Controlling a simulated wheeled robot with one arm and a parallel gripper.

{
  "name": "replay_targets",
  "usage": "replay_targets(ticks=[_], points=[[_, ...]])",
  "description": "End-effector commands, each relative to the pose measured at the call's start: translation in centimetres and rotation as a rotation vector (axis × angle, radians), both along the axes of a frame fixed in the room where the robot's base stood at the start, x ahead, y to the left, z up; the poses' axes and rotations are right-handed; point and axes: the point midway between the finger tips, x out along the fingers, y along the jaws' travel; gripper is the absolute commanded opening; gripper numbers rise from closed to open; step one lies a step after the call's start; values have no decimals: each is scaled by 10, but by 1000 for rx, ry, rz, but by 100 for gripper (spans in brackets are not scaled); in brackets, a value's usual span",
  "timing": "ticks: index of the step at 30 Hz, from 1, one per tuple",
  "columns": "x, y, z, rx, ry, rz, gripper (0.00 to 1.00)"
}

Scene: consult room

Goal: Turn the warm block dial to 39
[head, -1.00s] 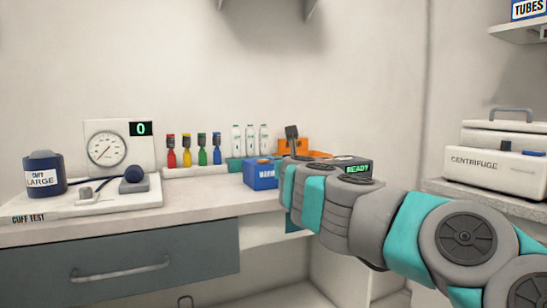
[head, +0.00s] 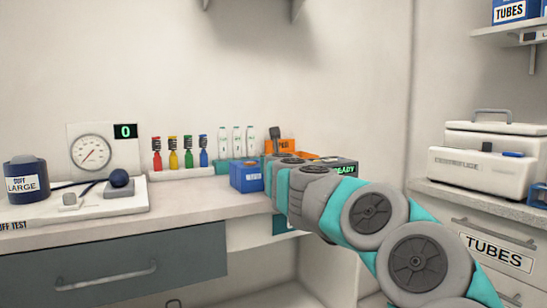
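The warm block seems to be the blue box (head: 246,178) at the back of the counter, with a white label that my arm partly covers. No dial or number on it can be made out. My arm reaches in from the lower right, and its far end is just right of the blue box. My gripper's fingers are hidden behind my arm links, so whether they touch anything cannot be seen. A dark box with a green READY display (head: 345,169) shows just behind my arm.
Left on the counter (head: 185,197) are a gauge panel (head: 92,153) reading 0, a blue LARGE cuff (head: 27,184) and a rack of coloured tubes (head: 173,160). An orange box (head: 287,146) stands behind my arm.

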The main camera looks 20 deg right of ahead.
Motion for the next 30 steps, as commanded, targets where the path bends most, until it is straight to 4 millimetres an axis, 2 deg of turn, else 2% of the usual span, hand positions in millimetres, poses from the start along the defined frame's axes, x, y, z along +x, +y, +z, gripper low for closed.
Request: replay_targets(ticks=[7,22,30], points=[[0,0,0,0,0,1,55],[0,0,0,0,0,1,0],[0,0,0,0,0,1,0]])
